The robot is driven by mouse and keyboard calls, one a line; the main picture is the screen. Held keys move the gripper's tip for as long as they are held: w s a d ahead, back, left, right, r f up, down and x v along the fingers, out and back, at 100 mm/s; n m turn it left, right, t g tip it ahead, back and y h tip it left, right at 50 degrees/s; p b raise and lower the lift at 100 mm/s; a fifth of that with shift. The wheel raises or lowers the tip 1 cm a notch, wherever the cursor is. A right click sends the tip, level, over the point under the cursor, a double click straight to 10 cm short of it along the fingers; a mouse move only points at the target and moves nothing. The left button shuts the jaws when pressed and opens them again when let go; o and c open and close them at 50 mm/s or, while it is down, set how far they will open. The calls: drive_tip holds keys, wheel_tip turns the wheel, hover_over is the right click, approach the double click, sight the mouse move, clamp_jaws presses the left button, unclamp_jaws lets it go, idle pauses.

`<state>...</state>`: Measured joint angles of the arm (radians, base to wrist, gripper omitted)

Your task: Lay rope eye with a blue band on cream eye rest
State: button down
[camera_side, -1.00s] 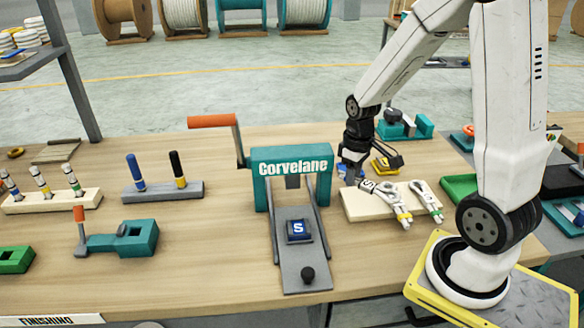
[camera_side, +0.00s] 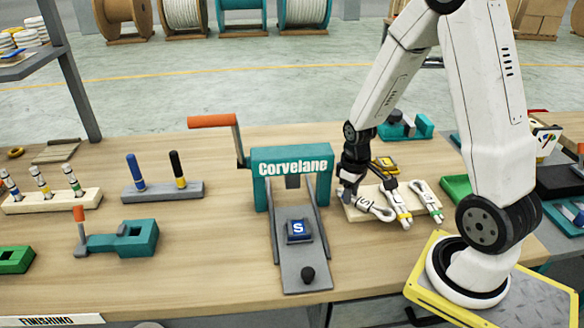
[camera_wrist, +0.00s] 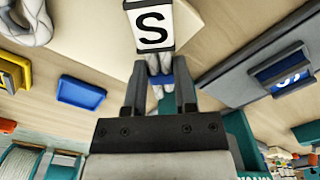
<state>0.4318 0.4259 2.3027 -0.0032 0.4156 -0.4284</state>
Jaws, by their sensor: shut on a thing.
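My gripper (camera_side: 349,188) is shut on the shaft of a white rope eye (camera_side: 380,211) with a white tag marked S. The wrist view shows the jaws (camera_wrist: 161,72) on both sides of the shaft, a blue band (camera_wrist: 160,79) between them and the S tag (camera_wrist: 152,28) just beyond. The cream eye rest (camera_side: 356,213) is under the held eye, which is over its left end; I cannot tell whether they touch. Two other rope eyes, one with a yellow band (camera_side: 404,216) and one with a green band (camera_side: 437,214), lie on the rest to the right.
The teal Corvelane press (camera_side: 290,162) stands left of my gripper, with a blue S block (camera_side: 299,231) on its grey base. A green tray (camera_side: 455,187) lies to the right, and a yellow-and-black item (camera_side: 384,164) lies behind. The table in front of the rest is clear.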

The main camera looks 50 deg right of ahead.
drive_tip(key=shift+f, duration=0.4)
idle(0.6)
drive_tip(key=shift+c, duration=1.6)
unclamp_jaws()
drive_tip(key=shift+r, duration=0.15)
drive_tip(key=shift+r, duration=1.35)
drive_tip(key=shift+r, duration=0.1)
drive_tip(key=shift+r, duration=1.9)
